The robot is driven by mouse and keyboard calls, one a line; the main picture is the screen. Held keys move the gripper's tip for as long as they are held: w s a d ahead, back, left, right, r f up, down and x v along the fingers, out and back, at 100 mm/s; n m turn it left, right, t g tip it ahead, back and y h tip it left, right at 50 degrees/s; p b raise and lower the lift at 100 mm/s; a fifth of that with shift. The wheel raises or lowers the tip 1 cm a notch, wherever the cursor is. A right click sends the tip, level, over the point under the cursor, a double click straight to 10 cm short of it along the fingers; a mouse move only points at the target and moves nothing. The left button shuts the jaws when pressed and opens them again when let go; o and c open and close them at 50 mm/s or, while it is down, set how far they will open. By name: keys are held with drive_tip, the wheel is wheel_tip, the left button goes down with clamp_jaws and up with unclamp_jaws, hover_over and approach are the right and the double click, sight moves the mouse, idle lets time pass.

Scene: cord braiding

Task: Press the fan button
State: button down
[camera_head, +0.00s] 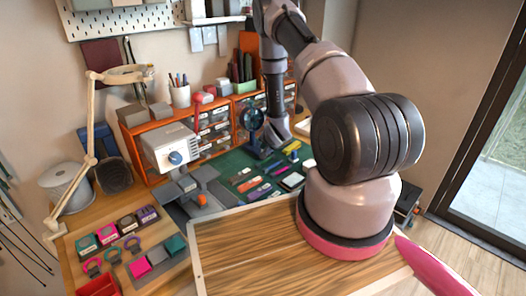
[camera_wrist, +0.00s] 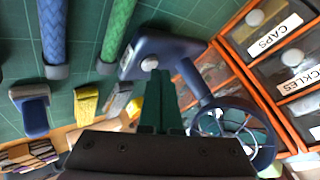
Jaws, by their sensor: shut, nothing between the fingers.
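The dark blue desk fan (camera_head: 252,122) stands on the green mat, beside the orange drawer units. In the wrist view its round cage (camera_wrist: 228,122) is at lower right, and its blue base (camera_wrist: 172,47) is at upper middle. A pale round button (camera_wrist: 149,63) sits on the base. My gripper (camera_wrist: 160,73) is shut and empty, its dark green fingers together. The fingertips appear over the base, right beside the button; I cannot tell whether they touch it. In the head view my arm reaches down next to the fan, and the fingertips are not clear.
Orange drawer units (camera_head: 212,125) with labelled drawers stand close behind the fan; they also show at right in the wrist view (camera_wrist: 243,62). Blue (camera_wrist: 54,35) and green (camera_wrist: 117,30) cords lie near the base. Small coloured items lie on the green mat (camera_head: 232,165).

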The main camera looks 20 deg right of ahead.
drive_tip(key=shift+r, duration=0.3)
drive_tip(key=shift+r, duration=0.1)
wheel_tip(320, 180, up, 6)
drive_tip(key=shift+f, duration=0.15)
idle(0.4)
idle(0.3)
